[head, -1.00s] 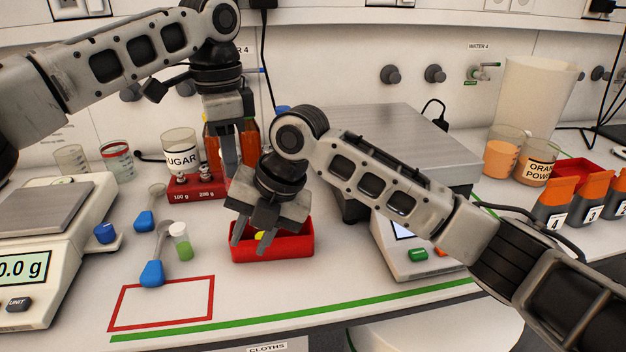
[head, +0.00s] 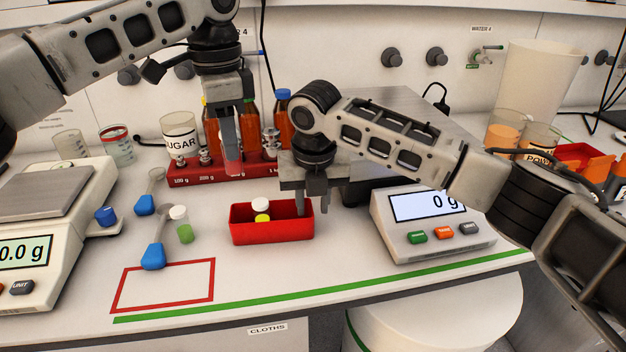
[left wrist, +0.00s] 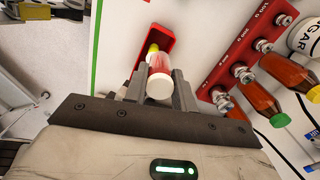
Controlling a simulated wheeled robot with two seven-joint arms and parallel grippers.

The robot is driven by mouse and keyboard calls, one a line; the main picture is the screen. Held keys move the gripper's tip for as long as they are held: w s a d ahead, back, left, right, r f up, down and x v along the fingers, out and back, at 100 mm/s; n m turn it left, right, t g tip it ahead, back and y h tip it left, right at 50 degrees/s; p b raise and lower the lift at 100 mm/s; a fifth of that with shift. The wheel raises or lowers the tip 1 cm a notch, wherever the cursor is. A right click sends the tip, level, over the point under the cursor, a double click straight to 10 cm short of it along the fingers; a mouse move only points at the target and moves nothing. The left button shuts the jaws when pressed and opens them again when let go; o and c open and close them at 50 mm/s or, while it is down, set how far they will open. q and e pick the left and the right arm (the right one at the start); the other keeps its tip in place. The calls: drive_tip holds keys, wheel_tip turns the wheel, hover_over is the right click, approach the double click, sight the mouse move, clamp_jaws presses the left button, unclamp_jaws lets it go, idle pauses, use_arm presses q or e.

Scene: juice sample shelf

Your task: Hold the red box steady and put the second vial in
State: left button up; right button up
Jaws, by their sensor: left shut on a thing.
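The red box (head: 272,239) stands on the bench, with a white-capped yellow vial (head: 262,216) inside; the box also shows in the left wrist view (left wrist: 166,44). My left gripper (head: 232,160) is shut on a red vial with a white cap (left wrist: 160,82), held above the bench behind and left of the box. My right gripper (head: 313,207) is at the box's right end, its fingers apart. One finger seems inside the box and the other beyond the right wall; contact cannot be told. A white-capped green vial (head: 183,226) stands on the bench left of the box.
A red weight rack (head: 210,175) and brown bottles (head: 285,130) stand behind the box. Scales stand at left (head: 45,240) and right (head: 440,230). Blue-handled scoops (head: 153,256) lie at left.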

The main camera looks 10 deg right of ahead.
sight(273, 222)
drive_tip(key=shift+w+f, duration=0.2)
drive_tip(key=shift+f, duration=1.4)
clamp_jaws()
use_arm(q)
drive_tip(key=n, duration=0.5)
drive_tip(key=shift+f+n, duration=0.3)
drive_tip(key=shift+f, duration=0.1)
drive_tip(key=shift+f+n, duration=0.3)
drive_tip(key=shift+f, duration=0.1)
wheel_tip(273, 222, down, 9)
drive_tip(key=shift+f, duration=0.1)
use_arm(e)
drive_tip(key=shift+r, duration=0.1)
